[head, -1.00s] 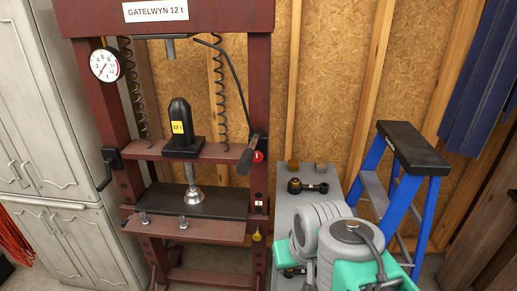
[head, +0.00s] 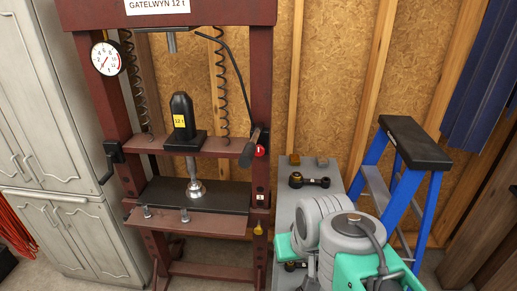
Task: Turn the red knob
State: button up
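The red knob (head: 260,151) is small and round and sits on the right upright of the dark red shop press (head: 262,95), beside the dark lever handle (head: 250,147). It faces me and nothing covers it. My arm, grey and green, fills the lower right of the head view, right of the press and below the knob. My gripper's fingers cannot be made out, so whether it is open or shut does not show.
A grey bench (head: 285,207) with metal parts stands right of the press, partly behind my arm. A blue stepladder (head: 373,150) stands further right. A grey cabinet (head: 60,120) is at the left. A yellow tag (head: 257,229) hangs low on the right upright.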

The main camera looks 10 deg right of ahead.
aim_at(260, 151)
jog(key=z, duration=0.25)
jog(key=i, duration=0.35)
jog(key=u, duration=1.95)
